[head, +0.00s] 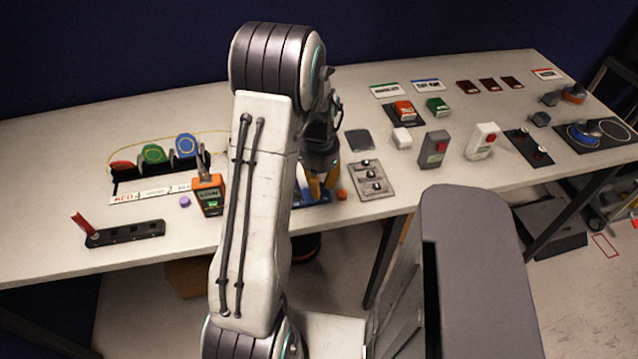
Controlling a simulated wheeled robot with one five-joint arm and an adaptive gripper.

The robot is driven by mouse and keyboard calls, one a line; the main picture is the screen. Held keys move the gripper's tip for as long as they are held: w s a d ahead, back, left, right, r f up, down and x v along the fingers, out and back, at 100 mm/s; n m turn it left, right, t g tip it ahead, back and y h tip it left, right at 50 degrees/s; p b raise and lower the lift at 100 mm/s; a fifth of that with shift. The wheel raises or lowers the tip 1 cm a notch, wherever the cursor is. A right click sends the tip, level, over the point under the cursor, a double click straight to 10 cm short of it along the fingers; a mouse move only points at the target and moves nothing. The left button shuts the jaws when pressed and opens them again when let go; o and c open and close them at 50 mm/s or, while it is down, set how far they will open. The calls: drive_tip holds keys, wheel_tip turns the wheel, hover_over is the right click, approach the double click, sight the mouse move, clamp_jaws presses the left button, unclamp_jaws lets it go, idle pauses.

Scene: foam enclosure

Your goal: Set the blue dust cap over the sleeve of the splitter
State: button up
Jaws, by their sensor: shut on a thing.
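My gripper (317,192) points down near the front edge of the table, just right of my arm. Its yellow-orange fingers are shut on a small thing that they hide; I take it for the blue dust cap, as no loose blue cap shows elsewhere. Below and beside the fingers is a blue and white piece (310,202), partly covered by my arm and gripper. It may be the splitter, but its sleeve cannot be made out. I cannot tell whether the held thing touches it.
An orange cap (342,194) lies close right of the fingers, by a grey switch panel (371,187). A purple cap (184,202) and an orange meter (209,199) are left of my arm. A black rail with a red lever (125,234) lies front left.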

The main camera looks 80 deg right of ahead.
drive_tip(key=shift+f, duration=0.2)
drive_tip(key=o, duration=0.7)
drive_tip(key=shift+o, duration=0.2)
wheel_tip(320, 180, up, 12)
idle(0.4)
drive_tip(key=shift+n, duration=0.3)
idle(0.3)
